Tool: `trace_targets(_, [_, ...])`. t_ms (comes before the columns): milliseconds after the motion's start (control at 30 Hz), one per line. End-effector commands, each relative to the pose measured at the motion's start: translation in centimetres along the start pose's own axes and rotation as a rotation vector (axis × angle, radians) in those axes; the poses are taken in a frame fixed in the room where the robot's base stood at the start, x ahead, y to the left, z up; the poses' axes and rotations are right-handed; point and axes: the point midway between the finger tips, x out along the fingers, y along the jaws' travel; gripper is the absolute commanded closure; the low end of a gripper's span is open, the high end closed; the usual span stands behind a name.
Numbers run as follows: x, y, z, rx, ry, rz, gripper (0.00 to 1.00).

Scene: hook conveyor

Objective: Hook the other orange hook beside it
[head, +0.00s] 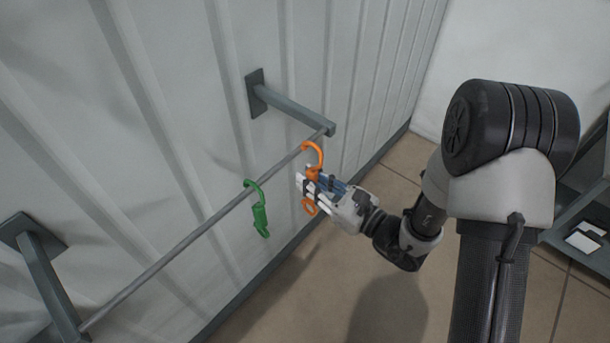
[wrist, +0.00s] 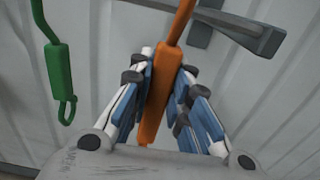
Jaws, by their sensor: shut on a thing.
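An orange hook (head: 315,155) is at the right part of the grey rail (head: 202,231), near its right bracket. Its curved top meets the rail in the head view; I cannot tell if it rests on it. Its lower ring (head: 309,207) shows below my fingers. My gripper (head: 312,184) is shut on the hook's body, which also stands between the fingers in the wrist view (wrist: 155,105). A green hook (head: 260,215) hangs on the rail to the left, apart from the orange one. It also shows at the left of the wrist view (wrist: 58,75).
The rail runs between a right bracket (head: 290,103) and a left bracket (head: 42,270) on a ribbed wall (head: 165,95). Rail left of the green hook is bare. A shelf (head: 585,235) stands at the far right. The tiled floor below is clear.

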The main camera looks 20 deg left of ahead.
Motion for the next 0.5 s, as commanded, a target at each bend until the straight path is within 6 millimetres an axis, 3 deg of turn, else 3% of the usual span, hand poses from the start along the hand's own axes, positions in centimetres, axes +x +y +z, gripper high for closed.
trace_targets(500, [-3.7, -0.1, 0.1, -0.001, -0.002, -0.001, 1.0])
